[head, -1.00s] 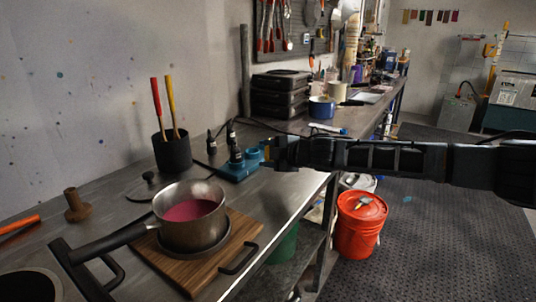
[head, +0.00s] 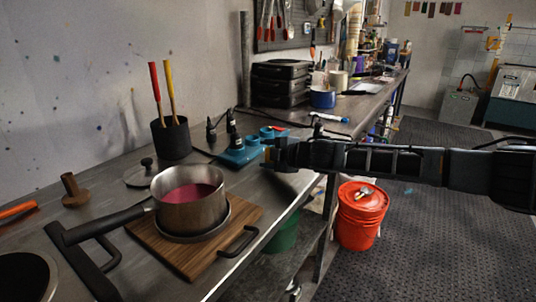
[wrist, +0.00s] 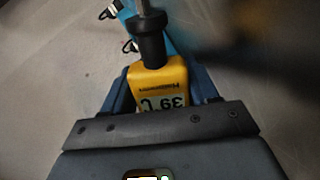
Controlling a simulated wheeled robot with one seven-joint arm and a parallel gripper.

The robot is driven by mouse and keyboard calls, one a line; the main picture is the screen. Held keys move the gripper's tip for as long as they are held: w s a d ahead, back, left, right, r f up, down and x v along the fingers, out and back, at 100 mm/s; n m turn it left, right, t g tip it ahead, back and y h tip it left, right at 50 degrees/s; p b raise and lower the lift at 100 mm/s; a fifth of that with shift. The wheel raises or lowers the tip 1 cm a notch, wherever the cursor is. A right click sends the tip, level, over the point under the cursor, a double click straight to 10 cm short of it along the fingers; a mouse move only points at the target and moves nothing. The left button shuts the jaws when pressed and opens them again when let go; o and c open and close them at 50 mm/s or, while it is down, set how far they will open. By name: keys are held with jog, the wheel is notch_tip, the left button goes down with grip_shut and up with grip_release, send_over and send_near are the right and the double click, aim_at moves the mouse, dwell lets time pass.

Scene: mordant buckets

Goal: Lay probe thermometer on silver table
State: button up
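The probe thermometer (wrist: 160,78) has a yellow body with a display reading 39 °C and a dark collar with a metal probe beyond it. It sits between the blue fingers of my gripper (wrist: 163,88) in the wrist view, and the gripper is shut on it. In the head view my gripper (head: 272,155) is over the right edge of the silver table (head: 283,195), just right of a blue holder (head: 240,153). The thermometer is hidden or too small to make out there. Whether it touches the table I cannot tell.
A steel pot (head: 190,205) with pink liquid stands on a wooden board (head: 160,245) at front left. A black cup (head: 171,140) with two handles stands behind it. An orange bucket (head: 361,215) is on the floor. Bare table lies between the board and my gripper.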

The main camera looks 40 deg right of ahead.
jog(key=o, duration=0.4)
jog(key=shift+f, duration=0.15)
jog(key=shift+s+f, duration=0.15)
jog(key=shift+r+v, duration=0.2)
jog(key=shift+v, duration=1.75)
jog(key=shift+r+v, duration=0.2)
jog(key=shift+v, duration=1.75)
jog(key=shift+d, duration=0.1)
